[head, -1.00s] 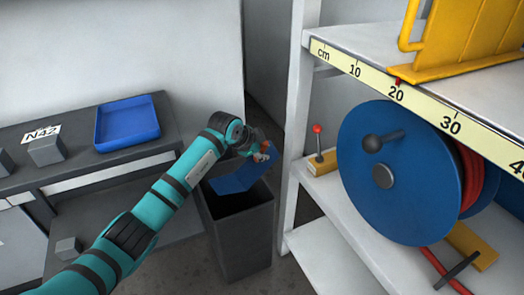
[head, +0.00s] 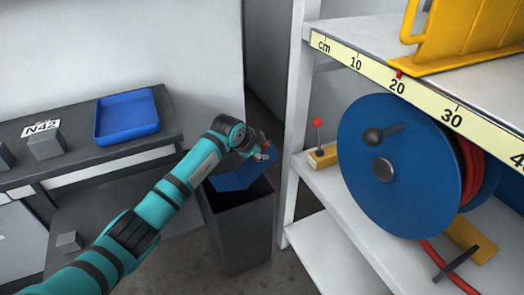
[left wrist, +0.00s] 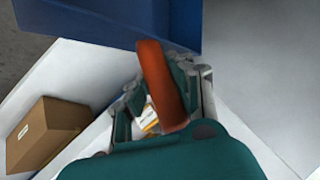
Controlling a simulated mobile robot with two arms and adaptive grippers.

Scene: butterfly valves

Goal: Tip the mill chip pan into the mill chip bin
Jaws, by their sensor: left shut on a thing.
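My left gripper (head: 262,153) is shut on the red-orange handle (left wrist: 163,85) of a blue pan (head: 238,179). The pan is tilted, with its lower part over the open mouth of a dark grey bin (head: 243,238). The pan's inside is not clearly visible, and I cannot tell whether chips are in it. In the left wrist view the pan's blue wall (left wrist: 115,18) crosses the top, beyond the handle and the fingers. My right gripper is not in view.
A white shelf unit (head: 293,130) stands close right of the bin, holding a blue reel (head: 385,210) and a red-knobbed lever (head: 318,140). A dark bench (head: 75,140) at left bears another blue tray (head: 127,117) and grey blocks. A cardboard box (left wrist: 45,133) shows in the wrist view.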

